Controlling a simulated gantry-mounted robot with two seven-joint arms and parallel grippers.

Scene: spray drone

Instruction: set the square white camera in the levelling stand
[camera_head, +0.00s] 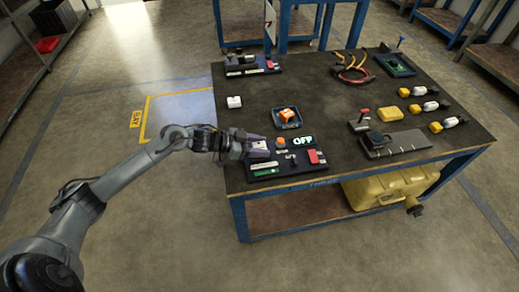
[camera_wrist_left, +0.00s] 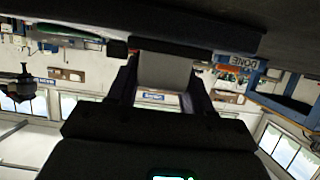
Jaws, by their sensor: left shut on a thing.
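My left gripper (camera_head: 257,149) is at the near left corner of the workbench, shut on a small pale block that looks like the square white camera (camera_head: 259,145). In the left wrist view the block (camera_wrist_left: 162,70) sits between the two dark fingers of my left gripper (camera_wrist_left: 158,90). The gripper is at the left end of a black stand (camera_head: 290,169) with a lit OFF sign, an orange knob and a red part. This looks like the levelling stand. The fingers hide its left end, so I cannot tell whether the block touches it. My right gripper is not in view.
A small white block (camera_head: 234,102) lies on the bench behind the gripper. A blue tray (camera_head: 276,121) holds an orange part. A similar black device (camera_head: 252,66) stands at the back. A grey fixture (camera_head: 398,144) and several yellow-and-white parts are at right.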

